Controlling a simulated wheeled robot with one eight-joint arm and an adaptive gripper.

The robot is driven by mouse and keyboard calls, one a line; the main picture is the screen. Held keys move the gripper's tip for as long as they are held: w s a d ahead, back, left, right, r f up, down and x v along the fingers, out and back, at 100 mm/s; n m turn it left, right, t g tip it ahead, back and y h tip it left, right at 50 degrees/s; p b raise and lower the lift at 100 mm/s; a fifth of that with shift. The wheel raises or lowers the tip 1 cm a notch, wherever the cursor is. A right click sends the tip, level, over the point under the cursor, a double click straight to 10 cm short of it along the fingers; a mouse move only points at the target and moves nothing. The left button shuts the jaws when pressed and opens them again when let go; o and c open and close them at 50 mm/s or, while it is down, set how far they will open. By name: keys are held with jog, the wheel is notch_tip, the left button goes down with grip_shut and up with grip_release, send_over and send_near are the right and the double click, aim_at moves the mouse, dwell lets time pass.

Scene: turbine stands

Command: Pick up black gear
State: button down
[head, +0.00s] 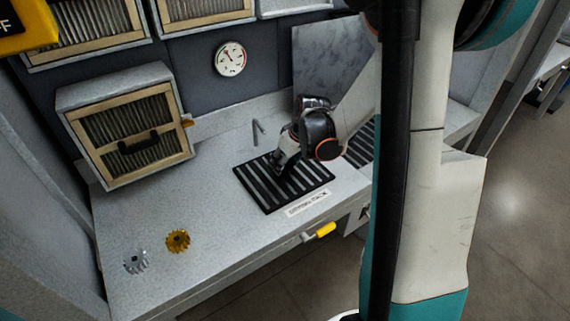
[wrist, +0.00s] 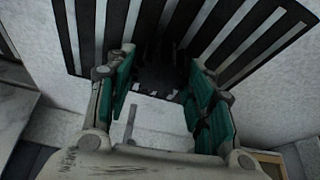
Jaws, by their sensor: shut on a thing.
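My gripper (head: 281,162) is low over a black slatted rack (head: 315,184) on the grey worktop, reaching down from the right. In the wrist view its two green-padded fingers (wrist: 160,72) stand on either side of a dark toothed shape, the black gear (wrist: 160,80). The gripper is shut on the gear, just over or at the slats. The gear's outline is hard to make out against the dark rack. In the head view the gear is hidden by the gripper.
A silver gear (head: 135,262) and a golden gear (head: 178,240) lie on the worktop's front left. A box with a slatted front (head: 128,130) stands at the back left. A bent metal pin (head: 257,132) rises behind the rack. A gauge (head: 229,59) hangs on the wall.

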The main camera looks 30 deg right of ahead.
notch_tip(320, 180, up, 18)
jog(key=p, duration=0.5)
jog(key=shift+p, duration=0.4)
